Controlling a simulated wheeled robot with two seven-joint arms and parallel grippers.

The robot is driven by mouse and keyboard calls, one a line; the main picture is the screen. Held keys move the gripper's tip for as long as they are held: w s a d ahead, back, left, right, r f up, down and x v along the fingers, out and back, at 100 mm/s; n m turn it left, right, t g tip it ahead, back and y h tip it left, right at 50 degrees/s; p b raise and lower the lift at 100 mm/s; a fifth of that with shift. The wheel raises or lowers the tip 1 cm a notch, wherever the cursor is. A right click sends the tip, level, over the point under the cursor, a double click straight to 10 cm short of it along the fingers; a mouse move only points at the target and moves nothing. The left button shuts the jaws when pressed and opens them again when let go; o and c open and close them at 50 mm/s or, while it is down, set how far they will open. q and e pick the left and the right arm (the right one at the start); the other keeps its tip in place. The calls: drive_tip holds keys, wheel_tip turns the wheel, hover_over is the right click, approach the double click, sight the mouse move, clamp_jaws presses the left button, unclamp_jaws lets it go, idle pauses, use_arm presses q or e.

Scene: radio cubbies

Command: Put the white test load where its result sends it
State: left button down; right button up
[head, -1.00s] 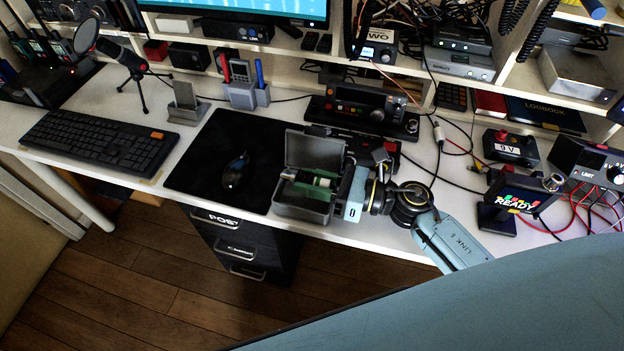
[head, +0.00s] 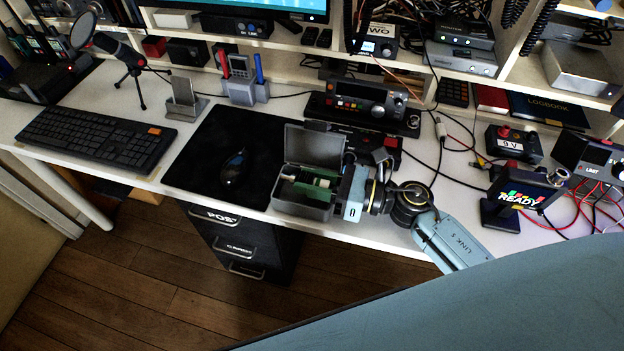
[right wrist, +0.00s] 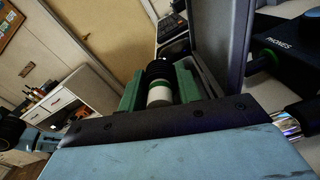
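In the head view my right gripper (head: 308,184) reaches from the right into an open grey box (head: 301,209), whose lid (head: 313,143) stands up at the back. Only a bit of the white load shows there; whether it touches the box floor is hidden. A small display (head: 517,197) reads READY. My left gripper is not in view.
A black mat (head: 205,150) with a mouse (head: 233,167) lies left of the box, and a keyboard (head: 95,138) farther left. A control panel (head: 365,107) stands behind. Cables and a 9V box (head: 514,145) crowd the right. Drawers (head: 240,240) sit below the desk edge.

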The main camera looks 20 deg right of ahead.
drive_tip(key=o, duration=0.4)
drive_tip(key=shift+o, duration=0.2)
drive_tip(key=shift+f, duration=0.15)
